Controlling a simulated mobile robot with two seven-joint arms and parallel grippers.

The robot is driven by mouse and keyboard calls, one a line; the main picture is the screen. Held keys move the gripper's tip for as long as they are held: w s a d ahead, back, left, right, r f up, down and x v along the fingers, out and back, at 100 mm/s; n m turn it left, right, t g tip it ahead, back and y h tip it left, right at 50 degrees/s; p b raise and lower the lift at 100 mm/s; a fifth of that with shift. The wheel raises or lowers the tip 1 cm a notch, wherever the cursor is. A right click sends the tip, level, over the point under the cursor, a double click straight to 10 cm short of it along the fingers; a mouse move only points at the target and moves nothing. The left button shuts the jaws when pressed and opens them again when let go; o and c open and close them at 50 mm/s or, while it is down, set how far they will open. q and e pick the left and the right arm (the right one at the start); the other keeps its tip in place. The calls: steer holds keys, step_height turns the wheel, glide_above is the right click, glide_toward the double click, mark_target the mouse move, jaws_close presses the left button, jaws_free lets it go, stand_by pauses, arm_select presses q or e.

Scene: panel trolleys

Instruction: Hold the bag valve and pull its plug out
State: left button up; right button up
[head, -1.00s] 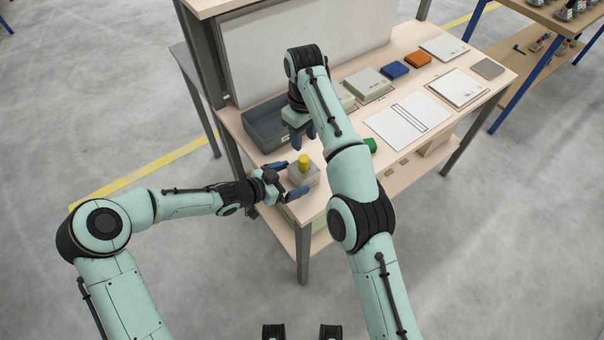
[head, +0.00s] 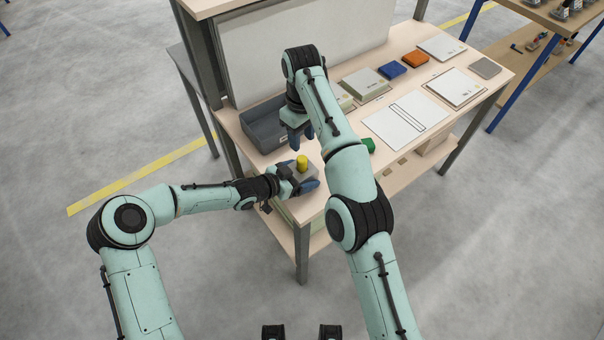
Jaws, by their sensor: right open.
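The bag valve is a small light-grey body (head: 313,171) with a yellow plug (head: 302,162) standing upright in its top. It sits near the left front corner of the table. My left gripper (head: 300,179) comes in low from the left, with its dark blue fingers around the grey body. The body is partly hidden by it, and I cannot tell whether the fingers press on it. My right gripper (head: 301,142) is open and empty, pointing down just above and behind the yellow plug, apart from it.
A dark grey bin (head: 262,128) stands behind the valve, against the upright panel (head: 300,50). A green block (head: 368,146) lies to the right, partly behind my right arm.

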arm_select(q)
steer(key=shift+o, duration=0.5)
steer(key=shift+s+a+r, duration=0.1)
steer(key=shift+a+r, duration=0.05)
steer(key=shift+a, duration=0.05)
steer(key=v, duration=1.1)
steer(key=shift+s+a, duration=0.15)
steer(key=shift+a, duration=0.05)
